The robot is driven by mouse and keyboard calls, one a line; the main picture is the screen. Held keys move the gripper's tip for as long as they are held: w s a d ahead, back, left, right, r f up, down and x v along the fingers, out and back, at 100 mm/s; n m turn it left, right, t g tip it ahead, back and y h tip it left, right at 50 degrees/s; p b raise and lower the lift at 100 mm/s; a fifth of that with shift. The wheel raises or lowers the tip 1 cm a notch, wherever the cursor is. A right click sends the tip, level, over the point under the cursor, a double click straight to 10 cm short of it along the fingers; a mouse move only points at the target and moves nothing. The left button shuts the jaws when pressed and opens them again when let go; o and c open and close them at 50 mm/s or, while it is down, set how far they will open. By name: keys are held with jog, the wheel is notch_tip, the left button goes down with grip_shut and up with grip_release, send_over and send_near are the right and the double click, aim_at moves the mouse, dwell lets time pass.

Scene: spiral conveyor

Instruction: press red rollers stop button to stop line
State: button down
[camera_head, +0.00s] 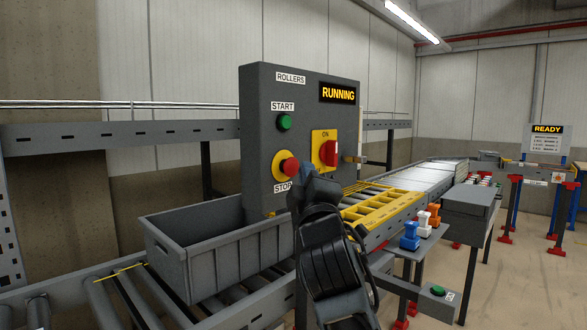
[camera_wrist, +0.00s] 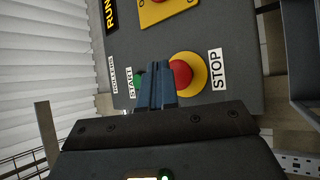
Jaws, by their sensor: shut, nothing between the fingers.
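The red STOP button (camera_head: 290,166) sits in a yellow ring at the lower left of the grey ROLLERS panel (camera_head: 256,120). The red button (camera_wrist: 181,74) also shows in the wrist view, just right of my fingers. My gripper (camera_wrist: 155,66) is shut and empty, its fingers pointing at the panel between the green START button (camera_wrist: 138,84) and STOP. The fingers partly cover START and the edge of the STOP ring there. In the head view my wrist is just below and right of STOP. I cannot tell whether the fingertips touch the panel. The display (camera_head: 338,94) reads RUNNING.
A red switch (camera_head: 329,153) on a yellow plate, marked ON, is right of STOP. A grey bin (camera_head: 210,259) stands on rollers below the panel. The yellow-framed conveyor (camera_head: 385,207) and small coloured blocks (camera_head: 410,237) are at right. A READY sign (camera_head: 548,130) stands further back.

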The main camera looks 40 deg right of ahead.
jog(key=shift+w, duration=0.1)
jog(key=shift+w, duration=0.3)
jog(key=shift+w, duration=0.55)
dwell(0.7)
jog(key=shift+s, duration=0.95)
jog(key=s+p, duration=0.2)
jog(key=s, duration=0.3)
dwell(0.4)
dwell(0.8)
